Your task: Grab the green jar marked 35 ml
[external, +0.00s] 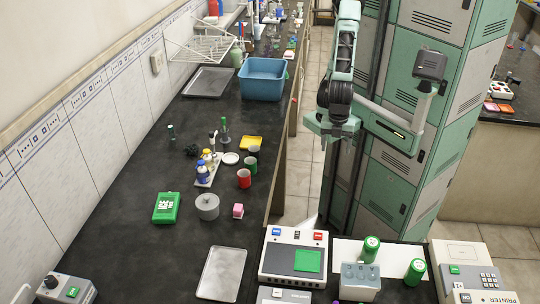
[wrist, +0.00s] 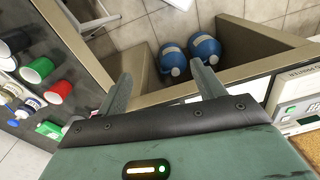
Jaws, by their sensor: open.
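Two green jars with pale lids or labels are on the front bench in the external view. One green jar (external: 371,249) is on the white sheet behind a grey device, and the other green jar (external: 415,271) is further right, near the printer. Their markings are too small to read, so I cannot tell which is 35 ml. My gripper (external: 333,130) is in the air beyond the front bench, above the floor gap and away from both jars. In the wrist view my gripper (wrist: 165,84) is open with nothing between its fingers. Neither jar shows clearly there.
The left bench holds mugs, bottles and a blue basin (external: 262,78). Green lockers (external: 400,150) stand behind my arm. Two blue cylinders (wrist: 172,59) sit below the bench edge.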

